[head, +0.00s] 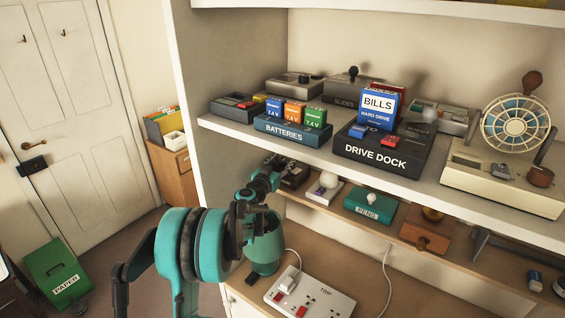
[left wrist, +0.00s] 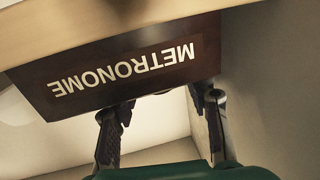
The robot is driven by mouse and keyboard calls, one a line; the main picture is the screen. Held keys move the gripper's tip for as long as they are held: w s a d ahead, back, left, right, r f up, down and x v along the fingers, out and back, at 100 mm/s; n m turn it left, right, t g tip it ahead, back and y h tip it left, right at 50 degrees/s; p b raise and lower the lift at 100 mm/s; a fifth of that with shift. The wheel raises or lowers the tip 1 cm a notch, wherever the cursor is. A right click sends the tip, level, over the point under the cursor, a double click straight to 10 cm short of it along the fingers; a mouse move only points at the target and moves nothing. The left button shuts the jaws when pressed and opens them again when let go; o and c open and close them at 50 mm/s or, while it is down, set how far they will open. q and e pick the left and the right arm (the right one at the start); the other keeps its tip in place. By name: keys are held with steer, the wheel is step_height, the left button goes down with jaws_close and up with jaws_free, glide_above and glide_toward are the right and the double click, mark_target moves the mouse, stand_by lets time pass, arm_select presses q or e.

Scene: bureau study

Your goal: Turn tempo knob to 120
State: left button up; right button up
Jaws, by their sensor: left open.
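The metronome (head: 294,176) is a small dark brown box on the lower shelf, partly hidden behind my left gripper (head: 266,172) in the head view. In the left wrist view the metronome (left wrist: 125,75) shows its front face, with the white label upside down. My left gripper (left wrist: 168,108) is open there, its two fingers apart at the label-side edge of the box, with nothing seen between them. I cannot tell whether a finger touches the box. The tempo knob and its scale cannot be made out in either view. My right gripper is not in view.
To the right on the lower shelf stand a white device with a round knob (head: 328,183) and a teal pens box (head: 370,206). The upper shelf (head: 222,128) with the drive dock (head: 383,150) overhangs them. A power strip (head: 310,292) lies on the desk below.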

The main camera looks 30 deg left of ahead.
arm_select(q)
jaws_close()
steer(key=shift+a+m+h, duration=0.1)
steer(key=shift+m+h, duration=0.2)
steer(key=shift+h, duration=0.1)
steer(key=shift+m+h+b, duration=0.3)
steer(key=shift+m+h, duration=0.3)
steer(key=shift+h, duration=0.4)
jaws_free()
steer(key=s, duration=1.2)
steer(key=shift+a, duration=0.15)
